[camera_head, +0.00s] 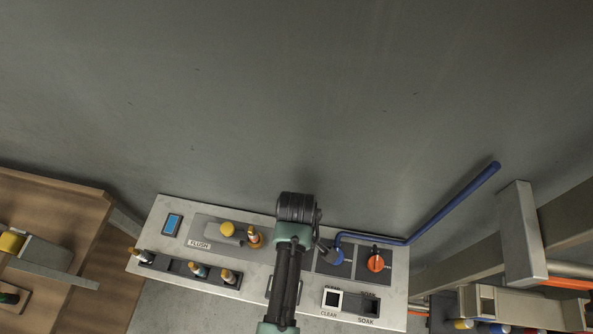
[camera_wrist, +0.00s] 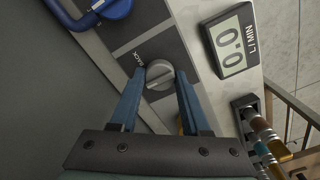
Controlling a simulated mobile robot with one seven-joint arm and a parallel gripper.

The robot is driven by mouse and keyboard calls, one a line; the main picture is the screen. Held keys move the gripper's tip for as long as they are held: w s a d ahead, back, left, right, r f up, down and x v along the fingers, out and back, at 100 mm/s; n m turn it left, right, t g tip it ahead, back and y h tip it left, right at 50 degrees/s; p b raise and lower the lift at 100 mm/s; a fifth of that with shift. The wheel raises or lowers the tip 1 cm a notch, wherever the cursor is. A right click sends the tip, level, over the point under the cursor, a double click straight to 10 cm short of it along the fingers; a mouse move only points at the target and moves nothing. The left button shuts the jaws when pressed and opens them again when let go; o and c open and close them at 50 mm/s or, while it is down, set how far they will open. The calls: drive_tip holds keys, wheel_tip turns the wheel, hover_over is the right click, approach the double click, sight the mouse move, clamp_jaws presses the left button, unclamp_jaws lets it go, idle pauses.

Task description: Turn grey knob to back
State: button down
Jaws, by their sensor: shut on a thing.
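The grey knob (camera_wrist: 160,80) is round, with a raised grip bar, on a dark strip of the panel in the wrist view. The word BACK (camera_wrist: 138,58) is printed beside it, at its upper left. My gripper (camera_wrist: 159,88) has its two blue fingers on either side of the knob and is shut on it. The grip bar lies slantwise between the fingers; I cannot tell which end is the pointer. In the head view my arm hides the knob and the fingertips.
A grey panel (camera_head: 148,225) carries other controls. An orange knob (camera_head: 376,263) and a long blue lever (camera_head: 452,203) are at its right. A wooden bench (camera_head: 60,190) stands left.

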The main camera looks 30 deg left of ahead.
drive_tip(key=m+p, duration=0.2)
drive_tip(key=m, duration=0.3)
drive_tip(key=shift+r, duration=0.15)
drive_tip(key=m+p, duration=0.2)
drive_tip(key=m, duration=0.4)
drive_tip(key=shift+m, duration=0.4)
idle(0.4)
drive_tip(key=shift+c, duration=1.9)
unclamp_jaws()
wheel_tip(320, 180, up, 13)
drive_tip(key=b, duration=0.1)
drive_tip(key=shift+b, duration=0.3)
